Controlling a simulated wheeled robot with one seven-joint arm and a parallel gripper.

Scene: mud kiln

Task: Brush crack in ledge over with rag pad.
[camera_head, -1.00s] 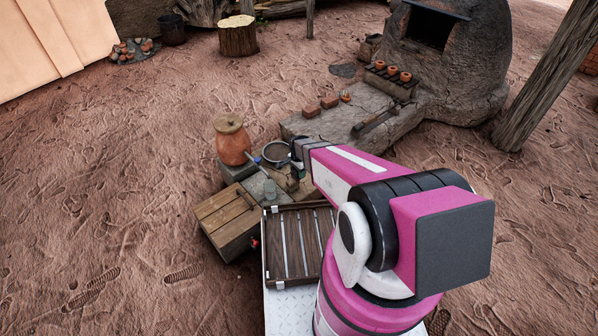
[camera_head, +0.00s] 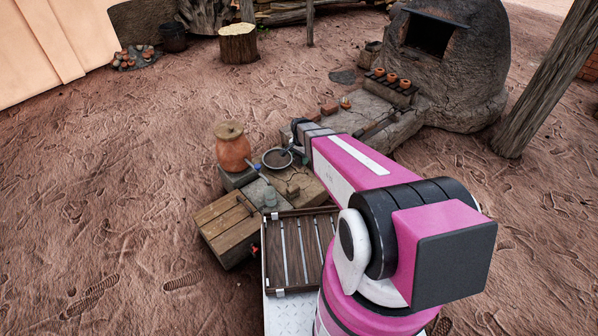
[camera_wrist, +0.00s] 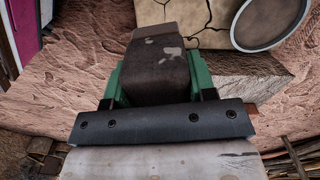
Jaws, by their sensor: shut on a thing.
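In the wrist view my gripper (camera_wrist: 158,78) has its green fingers closed on both sides of a dark brown block-like piece with pale patches, which I take to be the rag pad (camera_wrist: 160,55). A pale tan ledge surface (camera_wrist: 165,12) with thin dark crack lines (camera_wrist: 207,14) lies beyond the pad at the top. The pad is apart from the crack in this view. In the head view the ledge (camera_head: 308,187) is partly covered by my arm, and my gripper's fingertips and the pad cannot be made out clearly.
A grey round pan (camera_head: 278,158) stands on the ledge, beside the crack in the wrist view. Bricks and a tool lie on the slab before the kiln (camera_head: 445,65).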

